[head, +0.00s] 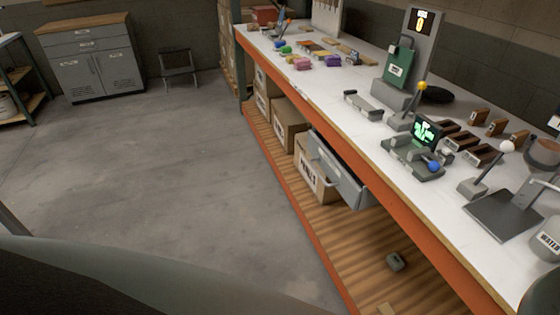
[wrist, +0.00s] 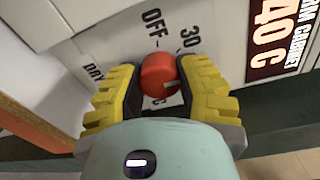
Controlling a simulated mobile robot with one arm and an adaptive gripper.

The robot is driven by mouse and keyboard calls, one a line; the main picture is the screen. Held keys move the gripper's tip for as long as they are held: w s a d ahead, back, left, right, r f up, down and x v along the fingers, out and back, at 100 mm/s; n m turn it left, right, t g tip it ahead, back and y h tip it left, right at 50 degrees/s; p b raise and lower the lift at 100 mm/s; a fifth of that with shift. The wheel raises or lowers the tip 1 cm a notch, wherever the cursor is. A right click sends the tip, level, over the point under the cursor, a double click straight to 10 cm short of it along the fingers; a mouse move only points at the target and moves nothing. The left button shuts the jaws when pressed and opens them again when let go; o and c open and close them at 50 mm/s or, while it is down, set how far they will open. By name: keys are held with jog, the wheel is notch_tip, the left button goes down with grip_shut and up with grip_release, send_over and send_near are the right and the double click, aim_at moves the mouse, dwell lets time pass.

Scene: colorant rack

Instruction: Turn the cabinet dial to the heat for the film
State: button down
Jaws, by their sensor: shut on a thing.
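The cabinet dial is a red-orange round knob (wrist: 160,75) on a pale panel in the wrist view. Markings "OFF", "30" and part of "DRY" stand around it; other markings are hidden. A grey pointer mark shows on the knob's right side. My gripper (wrist: 158,92) has its yellow and black fingers on both sides of the knob and is shut on it. A dark sign (wrist: 283,35) to the right reads "40 C" with part of "WARM CABINET" above. The head view shows neither the dial nor my gripper.
In the head view, a long white-topped bench (head: 350,85) with an orange edge carries several devices and blocks. A grey drawer (head: 338,170) stands open below it. A grey cabinet (head: 98,72) stands at the far left. The concrete floor between is clear.

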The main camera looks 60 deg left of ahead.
jog(key=shift+m+p, duration=0.3)
jog(key=shift+m, duration=0.9)
jog(key=shift+f, duration=0.1)
jog(key=c, duration=0.8)
grip_release()
jog(key=v, duration=1.2)
